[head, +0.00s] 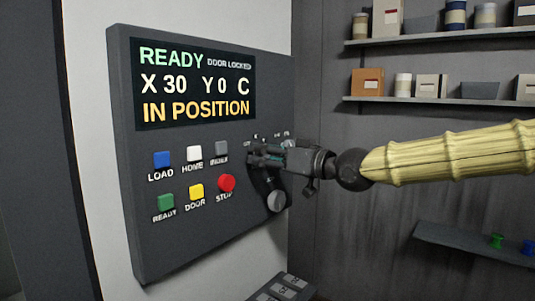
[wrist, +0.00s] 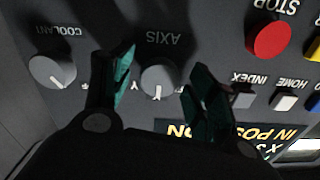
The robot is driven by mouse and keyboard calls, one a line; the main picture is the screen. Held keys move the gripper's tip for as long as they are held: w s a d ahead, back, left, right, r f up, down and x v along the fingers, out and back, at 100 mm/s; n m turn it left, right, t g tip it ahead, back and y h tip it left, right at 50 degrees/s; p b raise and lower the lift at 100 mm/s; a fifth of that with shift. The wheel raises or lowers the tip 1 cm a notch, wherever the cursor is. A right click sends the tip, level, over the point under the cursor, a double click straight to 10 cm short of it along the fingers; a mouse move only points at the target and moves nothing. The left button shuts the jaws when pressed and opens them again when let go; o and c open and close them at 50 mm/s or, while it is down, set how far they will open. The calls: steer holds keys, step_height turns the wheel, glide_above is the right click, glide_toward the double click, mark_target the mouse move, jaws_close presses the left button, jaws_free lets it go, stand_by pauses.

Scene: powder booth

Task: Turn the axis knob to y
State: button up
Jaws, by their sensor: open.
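The axis knob (wrist: 160,76) is a round grey dial on the dark control panel, seen upside down in the wrist view with its AXIS label beside it. A pale mark shows on its lower edge in that view, but I cannot clearly read which letter it points to. My gripper (wrist: 163,66) is open, with one teal-padded finger on each side of the knob and gaps visible on both sides. In the head view my gripper (head: 258,154) is at the panel's right side and hides the axis knob.
The coolant knob (wrist: 52,70) is close beside my left finger in the wrist view. The red STOP button (head: 227,183) and grey INDEX button (head: 221,148) are close by. The display (head: 195,83) reads READY, DOOR LOCKED, X 30, Y 0, IN POSITION. Shelves (head: 440,98) line the right wall.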

steer(key=c, duration=1)
steer(key=shift+c, duration=0.2)
steer(key=shift+m, duration=0.3)
steer(key=shift+m+p, duration=0.65)
steer(key=shift+m, duration=0.15)
steer(key=m, duration=0.2)
steer(key=shift+m, duration=0.3)
steer(key=shift+m+b, duration=0.6)
steer(key=shift+m, duration=2)
